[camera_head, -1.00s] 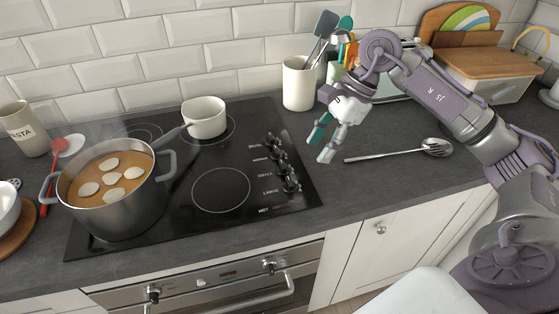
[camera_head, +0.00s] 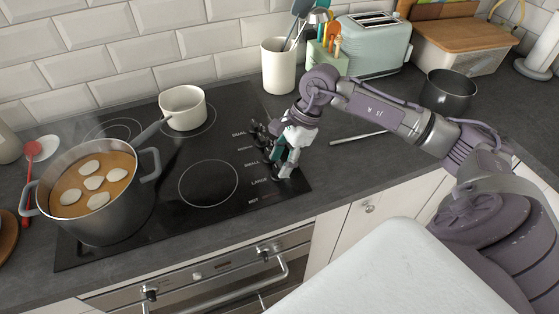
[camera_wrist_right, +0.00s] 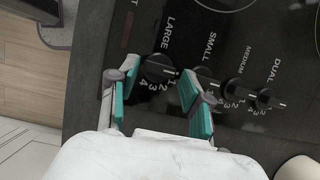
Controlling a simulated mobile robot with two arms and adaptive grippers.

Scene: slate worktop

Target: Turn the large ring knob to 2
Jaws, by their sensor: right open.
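The large ring knob (camera_wrist_right: 156,68) is a dark round knob beside the word LARGE on the black hob (camera_head: 140,213). Its printed numbers show around its edge in the right wrist view, but I cannot tell its setting clearly. My right gripper (camera_head: 282,168) is open over the knob row at the hob's right edge and hides the large knob in the head view. In the right wrist view, its two teal-padded fingers (camera_wrist_right: 155,90) stand apart, one to each side of the large knob. I see no clear contact. My left gripper is not in view.
The small (camera_wrist_right: 207,78), medium (camera_wrist_right: 240,90) and dual (camera_wrist_right: 264,98) knobs stand in a row close to the right finger in the wrist view. A pot of soup (camera_head: 105,215) and a white saucepan (camera_head: 183,110) stand on the hob. A utensil crock (camera_head: 279,68) is behind.

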